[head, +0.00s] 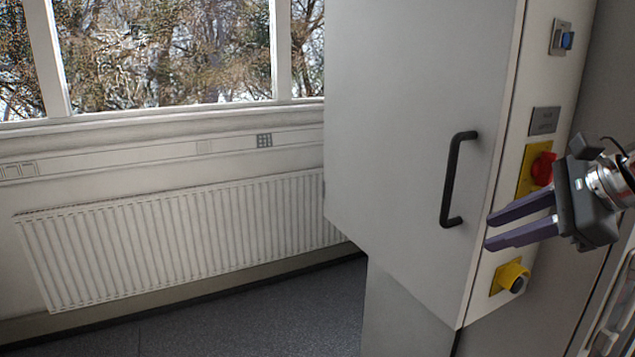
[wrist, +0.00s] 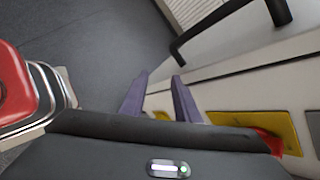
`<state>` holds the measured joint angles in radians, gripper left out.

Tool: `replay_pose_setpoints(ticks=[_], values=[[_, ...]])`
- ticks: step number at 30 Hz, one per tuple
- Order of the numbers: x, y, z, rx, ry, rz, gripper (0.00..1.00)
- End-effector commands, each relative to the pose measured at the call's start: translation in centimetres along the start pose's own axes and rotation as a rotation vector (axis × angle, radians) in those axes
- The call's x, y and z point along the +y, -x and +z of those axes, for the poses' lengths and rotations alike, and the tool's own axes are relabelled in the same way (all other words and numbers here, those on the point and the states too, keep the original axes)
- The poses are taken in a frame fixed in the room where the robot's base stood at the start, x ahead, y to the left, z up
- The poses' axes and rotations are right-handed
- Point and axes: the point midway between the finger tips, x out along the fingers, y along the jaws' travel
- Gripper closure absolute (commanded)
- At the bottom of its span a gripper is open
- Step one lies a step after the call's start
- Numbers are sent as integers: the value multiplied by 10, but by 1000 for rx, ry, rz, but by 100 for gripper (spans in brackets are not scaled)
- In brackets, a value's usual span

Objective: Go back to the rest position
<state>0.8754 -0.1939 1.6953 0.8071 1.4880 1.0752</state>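My gripper (head: 488,228) is at the right of the head view, in front of the cabinet's control strip. Its two purple fingers point left and stand apart, with nothing between them. In the wrist view the gripper (wrist: 160,85) shows the same two fingers with a gap, and the floor and cabinet beyond. The cabinet door (head: 420,100) is shut, and its black handle (head: 450,180) is just left of the fingertips, apart from them as far as I can tell. The handle also shows at the top of the wrist view (wrist: 215,28).
The control strip carries a red knob on a yellow plate (head: 542,168), a yellow fitting (head: 510,278) and a blue switch (head: 567,40). A radiator (head: 180,240) stands under the window. The grey floor (head: 250,315) on the left is clear. A red object (wrist: 14,85) shows at the wrist view's left.

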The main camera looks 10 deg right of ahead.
Motion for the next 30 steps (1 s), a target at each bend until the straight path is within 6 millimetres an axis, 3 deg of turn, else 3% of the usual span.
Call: replay_pose_setpoints(ticks=[6,14,30], values=[[51,-44,19,65,289,98,71],[118,-85,28,140,687,217,71],[244,-138,14,217,1632,429,71]])
